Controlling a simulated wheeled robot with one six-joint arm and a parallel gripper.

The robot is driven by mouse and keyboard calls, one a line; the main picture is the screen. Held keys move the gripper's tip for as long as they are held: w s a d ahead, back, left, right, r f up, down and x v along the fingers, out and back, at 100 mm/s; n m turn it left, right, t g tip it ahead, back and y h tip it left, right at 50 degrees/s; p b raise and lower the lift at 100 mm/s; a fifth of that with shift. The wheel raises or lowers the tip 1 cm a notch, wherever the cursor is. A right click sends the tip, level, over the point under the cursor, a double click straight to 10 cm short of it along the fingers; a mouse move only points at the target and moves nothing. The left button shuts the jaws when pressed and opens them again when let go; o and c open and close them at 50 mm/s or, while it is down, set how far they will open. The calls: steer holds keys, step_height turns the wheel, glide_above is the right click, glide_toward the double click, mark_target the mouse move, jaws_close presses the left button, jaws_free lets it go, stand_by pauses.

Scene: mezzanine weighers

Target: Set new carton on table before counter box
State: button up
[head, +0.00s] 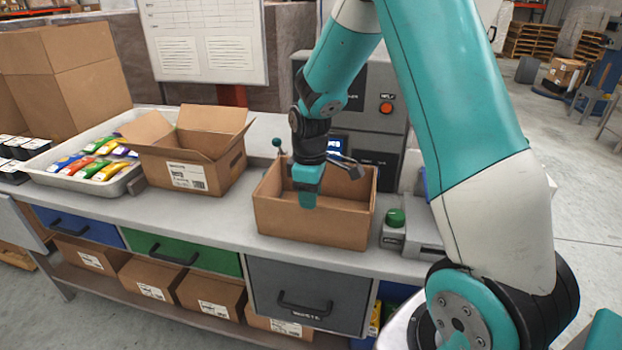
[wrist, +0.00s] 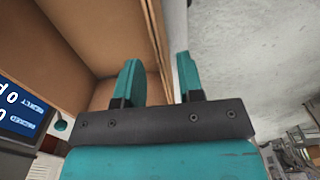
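An open, empty-looking brown carton (head: 312,224) without raised flaps stands upright on the grey table (head: 222,215), near its front edge. It is directly before the grey counter box (head: 371,112), which has a lit screen and a red button. My gripper (head: 307,192) points down at the carton's front wall. In the wrist view, my gripper's teal fingers (wrist: 160,80) stand apart on either side of a carton wall (wrist: 154,40), one inside and one outside. A gap shows beside the wall, so the fingers look open. The counter box's screen (wrist: 22,108) shows at the left there.
Left of the carton is another open carton (head: 190,165) with raised flaps and a label. Beyond it is a white tray (head: 52,170) of colourful packs. A green-knobbed device (head: 394,230) stands close on the right. Drawers (head: 308,292) and closed cartons are below.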

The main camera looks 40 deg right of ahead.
step_height(320, 180, up, 6)
steer(key=shift+f, duration=0.2)
steer(key=s+a+r+y, duration=0.1)
steer(key=s+a+r, duration=0.25)
steer(key=a, duration=0.35)
steer(key=s+a+r+y, duration=0.1)
steer(key=s+a+r, duration=0.2)
steer(key=s+a, duration=0.3)
steer(key=s+a+r+y, duration=0.2)
steer(key=s+a, duration=0.7)
steer(key=s, duration=0.3)
steer(key=shift+s+a+r+m, duration=0.15)
steer(key=shift+s+r+m, duration=0.15)
steer(key=shift+s, duration=0.1)
